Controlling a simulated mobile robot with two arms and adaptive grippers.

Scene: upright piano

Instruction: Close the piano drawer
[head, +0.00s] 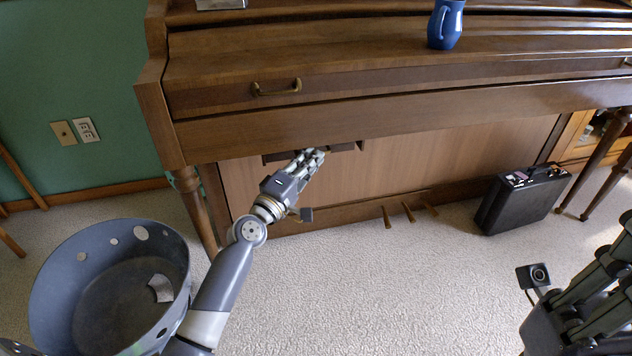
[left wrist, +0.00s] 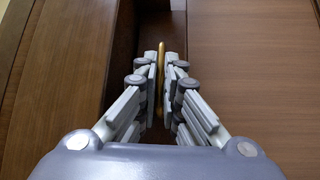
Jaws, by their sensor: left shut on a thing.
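The piano (head: 400,120) is brown and upright, against a green wall. The piano drawer (head: 347,147) shows as a dark wooden strip under the keyboard ledge; how far it stands out is hard to tell. My left gripper (head: 318,153) reaches up to it from below and hides part of its front. In the left wrist view, my left gripper (left wrist: 161,85) is shut on a thin gold drawer handle (left wrist: 161,60), with the dark drawer front (left wrist: 125,50) behind. My right gripper (head: 598,290) is at the lower right, away from the piano, partly cut off; its fingertips are unclear.
A blue mug (head: 445,25) stands on the piano top. A brass handle (head: 277,88) is on the panel above. A black briefcase (head: 522,198) stands on the carpet at right, near brass pedals (head: 408,212). A grey bin (head: 60,270) is at lower left. The middle carpet (head: 370,290) is clear.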

